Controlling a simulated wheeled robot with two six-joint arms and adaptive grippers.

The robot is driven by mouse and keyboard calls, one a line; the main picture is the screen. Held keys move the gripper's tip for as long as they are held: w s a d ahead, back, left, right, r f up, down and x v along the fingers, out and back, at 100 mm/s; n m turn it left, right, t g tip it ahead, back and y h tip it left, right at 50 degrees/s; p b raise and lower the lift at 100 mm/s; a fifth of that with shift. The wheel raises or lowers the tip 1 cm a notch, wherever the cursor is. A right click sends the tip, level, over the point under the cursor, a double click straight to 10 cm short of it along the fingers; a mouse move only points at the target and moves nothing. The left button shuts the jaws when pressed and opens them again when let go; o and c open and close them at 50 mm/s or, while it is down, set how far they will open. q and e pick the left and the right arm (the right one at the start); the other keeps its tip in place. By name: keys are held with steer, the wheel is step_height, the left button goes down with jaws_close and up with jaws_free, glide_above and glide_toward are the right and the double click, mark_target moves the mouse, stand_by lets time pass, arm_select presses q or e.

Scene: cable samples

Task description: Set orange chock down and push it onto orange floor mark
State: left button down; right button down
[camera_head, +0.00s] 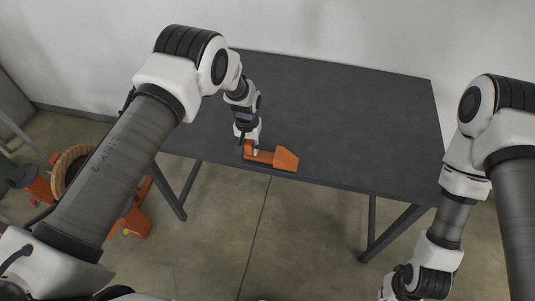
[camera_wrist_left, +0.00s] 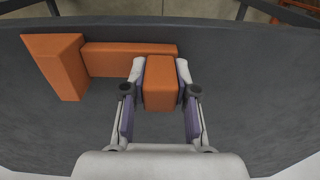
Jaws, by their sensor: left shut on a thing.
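The orange chock (camera_head: 285,159) has a sloped block at one end, a flat bar, and an upright block at the other end. It is at the front edge of the dark table in the head view. My left gripper (camera_head: 251,146) is shut on the upright block (camera_wrist_left: 162,83), with a finger on each side in the left wrist view. The bar (camera_wrist_left: 125,58) and sloped block (camera_wrist_left: 58,66) extend left there. I cannot tell whether the chock touches the tabletop. I see no orange floor mark. My right arm is at the lower right; its fingers are out of frame.
The dark grey table (camera_head: 340,110) is otherwise bare, with free room behind and right of the chock. A reel on an orange stand (camera_head: 137,217) is on the floor at the left, partly behind my left arm. The concrete floor (camera_head: 300,230) before the table is clear.

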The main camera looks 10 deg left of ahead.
mark_target(249, 142)
arm_select(q)
steer(key=shift+s, duration=0.1)
step_height(249, 142, up, 4)
steer(key=shift+f+p, duration=0.1)
steer(key=shift+p, duration=1)
steer(key=s+p, duration=0.2)
steer(key=s+d, duration=0.1)
steer(key=shift+s+r+p, duration=0.1)
steer(key=shift+r+p, duration=0.25)
steer(key=shift+p, duration=0.05)
steer(key=s+d, duration=0.3)
steer(key=s, duration=0.9)
steer(key=shift+d+r, duration=0.15)
steer(key=w+a+f+b, duration=0.1)
steer(key=w+a+b, duration=0.3)
steer(key=b, duration=1.1)
steer(key=shift+w+a+f+n, duration=0.15)
steer(key=shift+w+a+n, duration=0.15)
steer(key=shift+a, duration=0.9)
